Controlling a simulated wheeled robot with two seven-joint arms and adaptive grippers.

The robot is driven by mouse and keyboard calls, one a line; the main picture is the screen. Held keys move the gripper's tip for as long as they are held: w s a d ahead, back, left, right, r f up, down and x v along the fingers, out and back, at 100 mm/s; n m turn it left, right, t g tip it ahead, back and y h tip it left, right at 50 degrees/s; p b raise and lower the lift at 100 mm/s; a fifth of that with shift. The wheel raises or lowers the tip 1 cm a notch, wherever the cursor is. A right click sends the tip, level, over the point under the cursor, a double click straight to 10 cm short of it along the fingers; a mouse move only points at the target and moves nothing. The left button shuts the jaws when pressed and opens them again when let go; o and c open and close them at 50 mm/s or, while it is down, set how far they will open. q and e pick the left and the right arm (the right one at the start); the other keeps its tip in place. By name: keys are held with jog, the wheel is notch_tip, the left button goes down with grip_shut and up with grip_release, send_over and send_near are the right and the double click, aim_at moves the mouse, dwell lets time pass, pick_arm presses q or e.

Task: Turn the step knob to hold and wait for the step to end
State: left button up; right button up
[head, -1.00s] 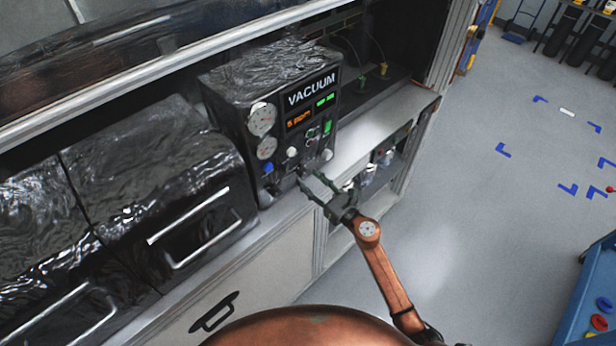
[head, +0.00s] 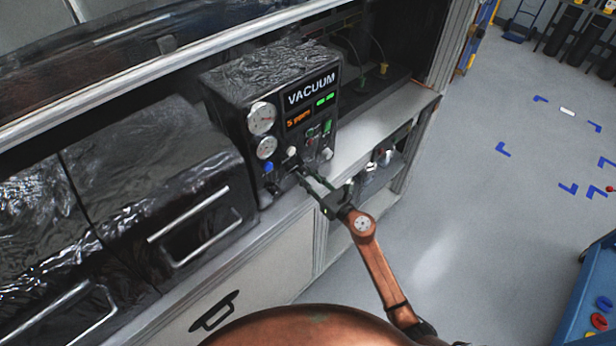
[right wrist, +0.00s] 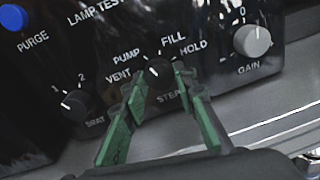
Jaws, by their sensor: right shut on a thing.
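The step knob (right wrist: 157,67) is a small black knob on the vacuum unit's front panel, with PUMP, VENT, FILL and HOLD printed around it. A white mark shows on its left part; I cannot tell exactly which label it points to. In the right wrist view, the green fingers of my right gripper (right wrist: 160,80) are shut on the knob, one on each side, partly hiding it and the STEP label. In the head view, my right gripper (head: 306,174) reaches the panel's lower front and hides the knob. My left gripper is not in view.
The vacuum unit (head: 232,88) has gauges, an orange display (head: 299,118) and green readouts. Near the step knob are a blue purge button (right wrist: 12,17), a seat knob (right wrist: 75,104) and a gain knob (right wrist: 252,40).

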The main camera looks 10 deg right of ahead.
jog(key=shift+c, duration=0.8)
jog(key=m+p, duration=0.2)
jog(key=m, duration=0.1)
jog(key=shift+r+p, duration=0.15)
jog(key=shift+p, duration=0.15)
jog(key=m+p, duration=0.3)
jog(key=m, duration=0.2)
jog(key=shift+g, duration=0.3)
jog(key=m+p, duration=0.2)
jog(key=m, duration=0.2)
jog(key=shift+d+r+m+p, duration=0.1)
jog(key=shift+r+m+p, duration=0.05)
jog(key=shift+m+p, duration=0.2)
jog(key=m+p, duration=0.2)
jog(key=m, duration=0.2)
jog(key=shift+g+y, duration=0.3)
jog(key=shift+m, duration=0.35)
